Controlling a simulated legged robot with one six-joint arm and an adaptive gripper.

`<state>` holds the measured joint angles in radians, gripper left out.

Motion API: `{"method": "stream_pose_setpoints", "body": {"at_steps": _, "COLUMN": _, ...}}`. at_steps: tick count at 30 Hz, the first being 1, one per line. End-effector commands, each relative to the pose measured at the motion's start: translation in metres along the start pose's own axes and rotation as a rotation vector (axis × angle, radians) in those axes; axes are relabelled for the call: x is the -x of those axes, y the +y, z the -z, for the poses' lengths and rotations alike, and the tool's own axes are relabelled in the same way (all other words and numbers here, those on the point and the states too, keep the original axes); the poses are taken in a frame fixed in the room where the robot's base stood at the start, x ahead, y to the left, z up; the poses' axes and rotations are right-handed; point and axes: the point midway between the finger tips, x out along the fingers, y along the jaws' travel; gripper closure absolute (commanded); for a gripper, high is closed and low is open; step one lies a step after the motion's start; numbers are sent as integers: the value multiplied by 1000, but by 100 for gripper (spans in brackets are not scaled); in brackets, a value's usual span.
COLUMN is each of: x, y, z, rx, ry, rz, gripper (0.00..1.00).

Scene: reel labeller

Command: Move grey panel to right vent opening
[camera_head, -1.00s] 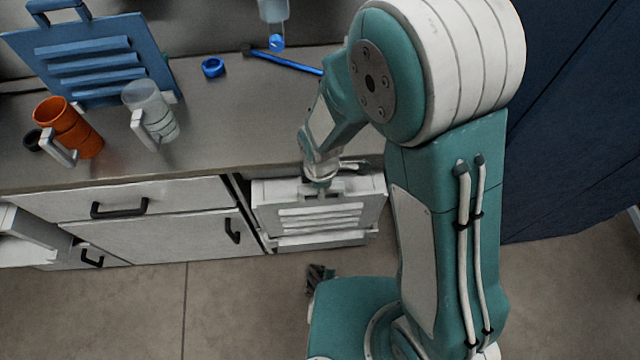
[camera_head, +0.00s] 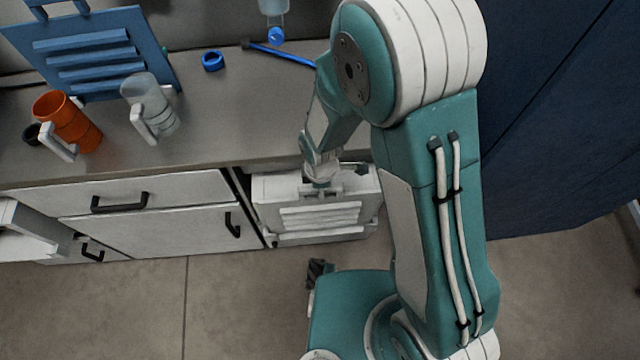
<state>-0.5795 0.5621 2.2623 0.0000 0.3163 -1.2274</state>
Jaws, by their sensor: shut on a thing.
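The grey panel (camera_head: 318,218) is a pale slatted plate with a handle on its top edge. It stands roughly upright in front of the cabinet, below the counter edge, right of the white doors. My gripper (camera_head: 322,186) is shut on the panel's top handle from above. The right vent opening appears to lie behind the panel; the panel and my arm hide most of it. I cannot tell whether the panel is seated in it or just in front of it.
The counter (camera_head: 235,115) holds a blue slatted panel (camera_head: 95,60), an orange mug (camera_head: 68,122), a clear mug (camera_head: 150,105), a blue ring (camera_head: 213,61) and a blue rod (camera_head: 285,55). Cabinet doors (camera_head: 165,235) have black handles. A dark blue partition (camera_head: 560,120) stands at right.

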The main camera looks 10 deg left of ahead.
Motion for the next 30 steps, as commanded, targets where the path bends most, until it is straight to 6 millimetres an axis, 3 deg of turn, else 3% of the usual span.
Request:
{"method": "stream_pose_setpoints", "body": {"at_steps": 20, "x": -12, "y": 0, "z": 0, "rx": 0, "ry": 1, "rz": -2, "gripper": 100}}
{"method": "stream_pose_setpoints", "body": {"at_steps": 21, "x": -12, "y": 0, "z": 0, "rx": 0, "ry": 1, "rz": -2, "gripper": 52}}
{"method": "stream_pose_setpoints", "body": {"at_steps": 23, "x": -12, "y": 0, "z": 0, "rx": 0, "ry": 1, "rz": -1, "gripper": 30}}
{"method": "stream_pose_setpoints", "body": {"at_steps": 30, "x": -12, "y": 0, "z": 0, "rx": 0, "ry": 0, "rz": -1, "gripper": 30}}
